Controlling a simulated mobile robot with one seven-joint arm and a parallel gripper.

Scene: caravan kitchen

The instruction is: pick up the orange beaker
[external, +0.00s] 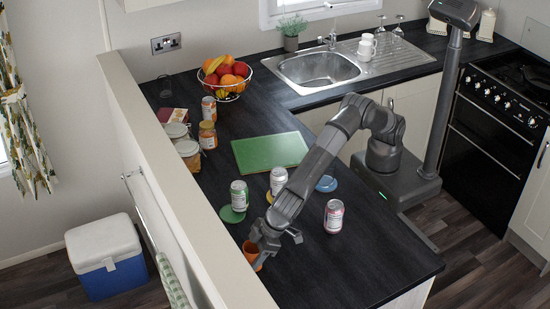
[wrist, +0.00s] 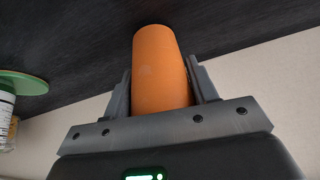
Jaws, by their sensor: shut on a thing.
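The orange beaker (external: 251,251) is at the near left part of the dark worktop, close to the cream partition, in the external view. My gripper (external: 257,258) is around it and partly hides it. In the wrist view the orange beaker (wrist: 161,70) stands between the two fingers of my gripper (wrist: 162,92), one on each side, shut on it. I cannot tell whether its base touches the worktop.
Several cans stand near my arm: one on a green coaster (external: 231,215), one beside the forearm (external: 278,180), one at the right (external: 334,216). A blue coaster (external: 326,184) and a green board (external: 270,152) lie behind. The cream partition (external: 190,190) borders the worktop's left.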

